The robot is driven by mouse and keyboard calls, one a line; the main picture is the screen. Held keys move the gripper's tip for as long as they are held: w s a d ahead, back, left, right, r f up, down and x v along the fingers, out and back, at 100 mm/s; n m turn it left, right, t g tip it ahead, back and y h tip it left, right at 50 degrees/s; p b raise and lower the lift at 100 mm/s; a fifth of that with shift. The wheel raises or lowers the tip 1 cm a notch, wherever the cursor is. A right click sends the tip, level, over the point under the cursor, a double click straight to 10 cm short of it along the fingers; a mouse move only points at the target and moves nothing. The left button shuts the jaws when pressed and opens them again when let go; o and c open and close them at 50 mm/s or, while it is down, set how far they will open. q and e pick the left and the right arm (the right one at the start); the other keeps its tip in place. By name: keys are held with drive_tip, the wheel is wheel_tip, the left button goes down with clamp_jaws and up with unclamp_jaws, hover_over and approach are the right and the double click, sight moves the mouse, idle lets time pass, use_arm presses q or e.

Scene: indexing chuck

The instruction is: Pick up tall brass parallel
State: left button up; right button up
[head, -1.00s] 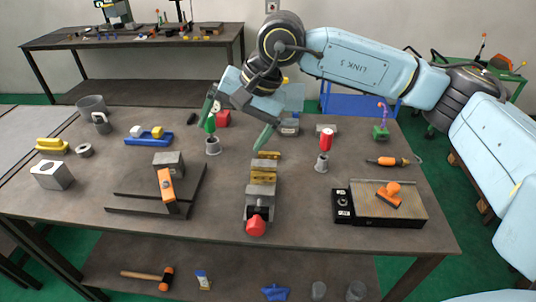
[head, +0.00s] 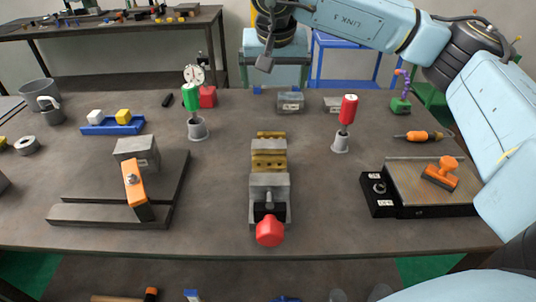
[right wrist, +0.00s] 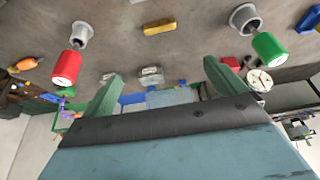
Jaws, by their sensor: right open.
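A small brass bar (head: 270,134) lies on the table just behind the vise; I take it for the tall brass parallel, though its height is hard to judge. It also shows in the right wrist view (right wrist: 159,27), near the top edge. The grey vise (head: 269,190) has more brass (head: 268,161) at its jaws and a red knob in front. My right gripper (right wrist: 163,68) is open and empty, its green fingers wide apart. In the head view its body (head: 276,73) is beyond the bar, at the back of the table, with the fingers hidden. My left gripper is not in view.
A green-handled tool (head: 191,98) and a red-handled tool (head: 348,109) stand in grey holders left and right of the bar. A blue tray (head: 112,126) is at left, an orange-handled block on a plate (head: 440,174) at right. Table around the bar is bare.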

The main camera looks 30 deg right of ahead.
wheel_tip(320, 180, down, 4)
drive_tip(key=b, duration=0.5)
approach(271, 134)
drive_tip(key=shift+x, duration=1.15)
drive_tip(key=b+x, duration=0.1)
drive_tip(key=x, duration=0.4)
drive_tip(key=shift+s+b, duration=0.1)
drive_tip(key=shift+b, duration=0.2)
drive_tip(key=shift+w+d+f, duration=0.1)
drive_tip(key=shift+w+f, duration=0.15)
drive_tip(key=shift+f, duration=0.35)
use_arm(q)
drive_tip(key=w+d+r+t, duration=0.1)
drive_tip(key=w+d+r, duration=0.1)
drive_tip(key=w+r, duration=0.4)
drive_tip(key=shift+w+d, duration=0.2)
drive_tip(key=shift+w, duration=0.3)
use_arm(e)
drive_tip(key=shift+c, duration=0.3)
drive_tip(key=shift+r, duration=0.1)
drive_tip(key=c, duration=1.2)
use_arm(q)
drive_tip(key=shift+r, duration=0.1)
use_arm(e)
drive_tip(key=shift+o, duration=0.2)
